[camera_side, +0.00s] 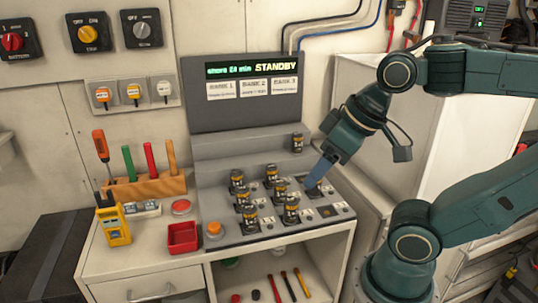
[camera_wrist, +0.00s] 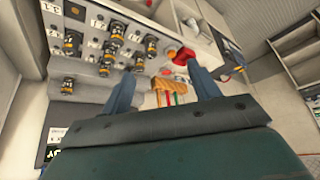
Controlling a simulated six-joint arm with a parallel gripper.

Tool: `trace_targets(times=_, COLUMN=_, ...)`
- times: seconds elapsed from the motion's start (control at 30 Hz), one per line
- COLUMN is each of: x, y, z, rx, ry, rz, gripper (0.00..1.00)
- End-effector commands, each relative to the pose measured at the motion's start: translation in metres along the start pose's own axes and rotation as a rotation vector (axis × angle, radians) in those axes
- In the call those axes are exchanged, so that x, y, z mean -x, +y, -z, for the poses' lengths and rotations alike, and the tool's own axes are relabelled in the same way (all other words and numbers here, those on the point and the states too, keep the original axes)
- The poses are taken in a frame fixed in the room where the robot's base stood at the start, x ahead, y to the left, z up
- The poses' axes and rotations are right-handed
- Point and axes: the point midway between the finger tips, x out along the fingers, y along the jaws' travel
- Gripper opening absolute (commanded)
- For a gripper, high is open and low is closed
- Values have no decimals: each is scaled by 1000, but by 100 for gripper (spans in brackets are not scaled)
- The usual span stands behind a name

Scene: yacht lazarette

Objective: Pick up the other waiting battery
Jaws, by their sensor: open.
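One dark battery with an orange-marked label (camera_side: 297,142) stands alone on the raised ledge of the charging station (camera_side: 225,148). It also appears in the wrist view (camera_wrist: 68,85), left of my fingers. Several similar batteries, including one at the front (camera_side: 291,210), stand in bays on the lower deck. My gripper (camera_side: 315,178) is over the right side of the deck, to the right of and below the lone battery in the picture. In the wrist view my gripper's two fingers (camera_wrist: 163,90) are spread apart with nothing between them. The side view hides part of the right-hand bays behind the fingers.
A display panel reading STANDBY (camera_side: 245,68) rises behind the ledge. A red bin (camera_side: 183,237), an orange button (camera_side: 214,229), a yellow handheld device (camera_side: 114,222) and a wooden tool rack (camera_side: 148,187) stand to the left. A dark, empty-looking bay (camera_side: 328,211) is at front right.

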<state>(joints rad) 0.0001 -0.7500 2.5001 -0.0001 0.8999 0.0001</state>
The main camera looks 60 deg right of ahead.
Motion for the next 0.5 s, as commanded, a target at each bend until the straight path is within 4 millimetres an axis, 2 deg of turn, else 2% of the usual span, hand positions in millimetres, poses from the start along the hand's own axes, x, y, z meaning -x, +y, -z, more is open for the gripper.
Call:
trace_targets(times=0.27, x=-3, y=3, z=5, rx=-18, ry=7, rz=-8, gripper=61)
trace_targets(times=0.5, x=-22, y=22, z=34, rx=-117, ry=58, rz=-57, gripper=61)
